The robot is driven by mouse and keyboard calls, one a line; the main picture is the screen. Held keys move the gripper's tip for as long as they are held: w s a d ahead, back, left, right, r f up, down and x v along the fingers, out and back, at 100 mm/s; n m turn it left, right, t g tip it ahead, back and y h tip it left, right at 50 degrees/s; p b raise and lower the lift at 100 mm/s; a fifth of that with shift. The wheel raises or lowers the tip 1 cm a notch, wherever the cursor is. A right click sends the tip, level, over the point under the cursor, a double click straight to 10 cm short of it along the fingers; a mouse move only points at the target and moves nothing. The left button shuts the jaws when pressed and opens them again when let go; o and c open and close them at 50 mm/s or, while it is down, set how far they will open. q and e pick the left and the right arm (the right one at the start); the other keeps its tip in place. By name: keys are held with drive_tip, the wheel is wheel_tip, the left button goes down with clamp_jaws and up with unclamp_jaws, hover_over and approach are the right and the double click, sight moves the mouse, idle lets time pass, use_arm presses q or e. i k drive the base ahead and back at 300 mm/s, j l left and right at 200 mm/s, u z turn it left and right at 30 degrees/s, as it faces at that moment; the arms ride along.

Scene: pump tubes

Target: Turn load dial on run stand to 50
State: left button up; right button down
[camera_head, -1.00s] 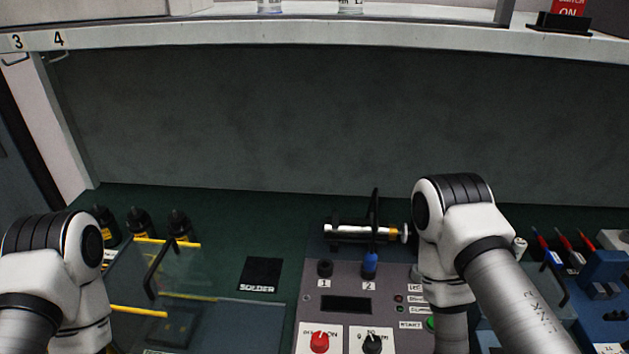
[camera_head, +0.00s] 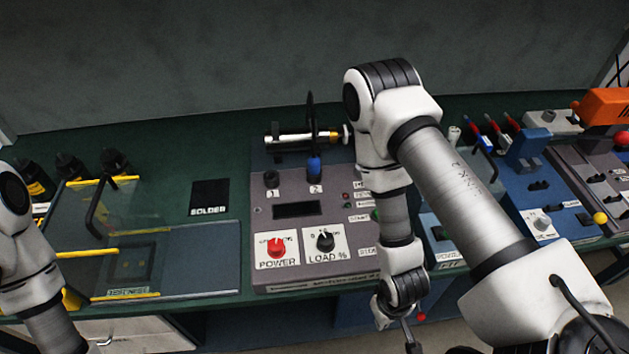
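The run stand (camera_head: 300,208) is a grey box near the middle of the bench. Its black load dial (camera_head: 325,240) sits on a white plate marked LOAD %, right of the red power knob (camera_head: 277,246). A cylinder (camera_head: 300,138) lies across the back of the stand. My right arm comes in from the right and bends down past the stand's right side. My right gripper (camera_head: 410,344) is only partly in view at the bottom edge, below and right of the dial, apart from it. My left gripper is out of view; only my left arm shows at the left edge.
A clear-lidded box with yellow edges (camera_head: 98,252) stands left, with dark bottles (camera_head: 116,161) behind. A black SOLDER pad (camera_head: 209,197) lies between it and the stand. Blue and grey devices (camera_head: 535,200) stand at right, with an orange tool (camera_head: 606,108).

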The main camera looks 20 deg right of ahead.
sight(325, 242)
drive_tip(key=k+l+z, duration=0.2)
drive_tip(key=k+l, duration=0.3)
drive_tip(key=k+l+z, duration=0.2)
drive_tip(key=k+l, duration=0.25)
drive_tip(key=l, duration=0.25)
drive_tip(key=i, duration=0.4)
